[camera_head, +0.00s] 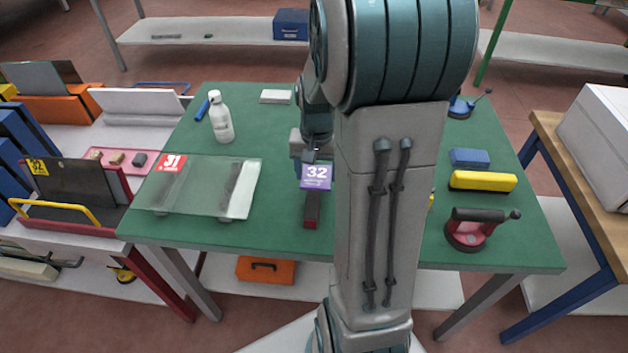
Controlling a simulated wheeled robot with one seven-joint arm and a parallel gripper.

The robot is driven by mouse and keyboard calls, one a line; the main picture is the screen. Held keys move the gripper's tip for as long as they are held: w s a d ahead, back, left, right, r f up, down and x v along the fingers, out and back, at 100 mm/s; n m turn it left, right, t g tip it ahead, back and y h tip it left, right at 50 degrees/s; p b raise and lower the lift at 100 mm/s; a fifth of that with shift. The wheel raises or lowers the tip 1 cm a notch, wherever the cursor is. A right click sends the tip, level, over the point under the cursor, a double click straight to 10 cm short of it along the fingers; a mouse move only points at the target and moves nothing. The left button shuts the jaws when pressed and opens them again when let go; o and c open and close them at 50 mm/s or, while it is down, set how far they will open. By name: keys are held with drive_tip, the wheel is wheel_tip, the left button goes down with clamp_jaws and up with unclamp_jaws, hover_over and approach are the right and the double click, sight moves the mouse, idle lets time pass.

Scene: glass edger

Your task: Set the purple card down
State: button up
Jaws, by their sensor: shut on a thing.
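The purple card (316,177), marked 32 in white, is upright over the green table (280,228), near the middle. My gripper (311,157) is shut on the card's upper edge. A dark block with a red end (311,212) lies on the table just below and in front of the card. I cannot tell whether the card touches the block or the table. My arm hides part of the table to the right of the card.
Left of the card lies a glass sheet (192,187) with a red card marked 31 (171,163). A white bottle (221,117) stands behind it. Green surface is clear in front.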

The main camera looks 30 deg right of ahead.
sight(313, 175)
drive_tip(key=shift+w+a+f, duration=0.25)
drive_tip(key=shift+w, duration=0.05)
drive_tip(key=shift+f, duration=2)
drive_tip(key=shift+f, duration=0.1)
drive_tip(key=shift+f, duration=0.15)
drive_tip(key=o, duration=0.9)
drive_tip(key=shift+o, duration=0.2)
drive_tip(key=shift+r, duration=0.2)
